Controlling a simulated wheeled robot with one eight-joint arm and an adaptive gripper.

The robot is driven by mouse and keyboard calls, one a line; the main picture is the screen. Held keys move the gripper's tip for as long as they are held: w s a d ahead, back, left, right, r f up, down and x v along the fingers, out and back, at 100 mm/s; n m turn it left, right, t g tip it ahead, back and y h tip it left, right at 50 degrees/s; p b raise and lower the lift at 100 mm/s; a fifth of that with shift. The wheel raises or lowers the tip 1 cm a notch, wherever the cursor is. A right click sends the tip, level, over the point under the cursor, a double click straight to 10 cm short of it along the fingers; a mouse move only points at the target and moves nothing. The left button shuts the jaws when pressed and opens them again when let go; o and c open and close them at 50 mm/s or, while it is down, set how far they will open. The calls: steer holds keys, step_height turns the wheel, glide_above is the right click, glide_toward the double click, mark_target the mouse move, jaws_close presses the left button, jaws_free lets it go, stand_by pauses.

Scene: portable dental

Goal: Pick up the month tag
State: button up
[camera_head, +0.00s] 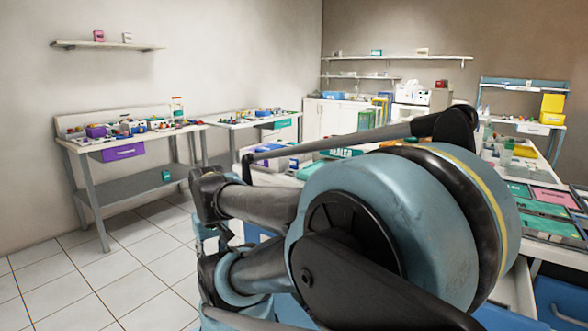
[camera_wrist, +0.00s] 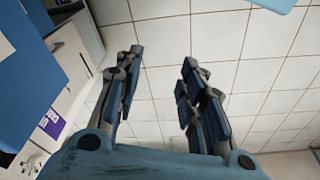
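I cannot make out a month tag in either view. My gripper (camera_wrist: 162,60) shows in the wrist view with its two blue-padded fingers spread well apart. Nothing is between them, and white floor tiles show behind the gap. In the head view my arm fills the middle and right and hides much of the near work table (camera_head: 265,179). The fingers cannot be made out there. Small items on the tables are too small to tell apart.
A workbench (camera_head: 78,146) with several small items and a purple bin (camera_head: 123,152) stands at the left. Another table (camera_head: 238,124) stands behind it. Green and pink panels (camera_head: 553,199) lie at the right. Yellow boxes (camera_head: 552,108) sit at the far right. Tiled floor (camera_head: 100,270) is clear at the front left.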

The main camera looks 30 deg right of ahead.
steer(key=w+d+r+n+y, duration=0.1)
steer(key=w+d+r, duration=0.65)
steer(key=r, duration=0.35)
steer(key=w+d+r+n, duration=0.1)
steer(key=w+d+r, duration=0.6)
steer(key=d+r, duration=0.25)
steer(key=w+d+r+n+t, duration=0.1)
steer(key=d+r, duration=0.3)
steer(key=d, duration=0.5)
steer(key=d+r, duration=0.3)
steer(key=d, duration=0.6)
steer(key=w+d+r+n+t, duration=0.1)
steer(key=d+r, duration=0.3)
steer(key=d, duration=0.5)
steer(key=shift+y, duration=0.3)
steer(key=x, duration=1.6)
steer(key=shift+w+a+f, duration=0.1)
steer(key=shift+a+f, duration=0.25)
steer(key=shift+c, duration=0.6)
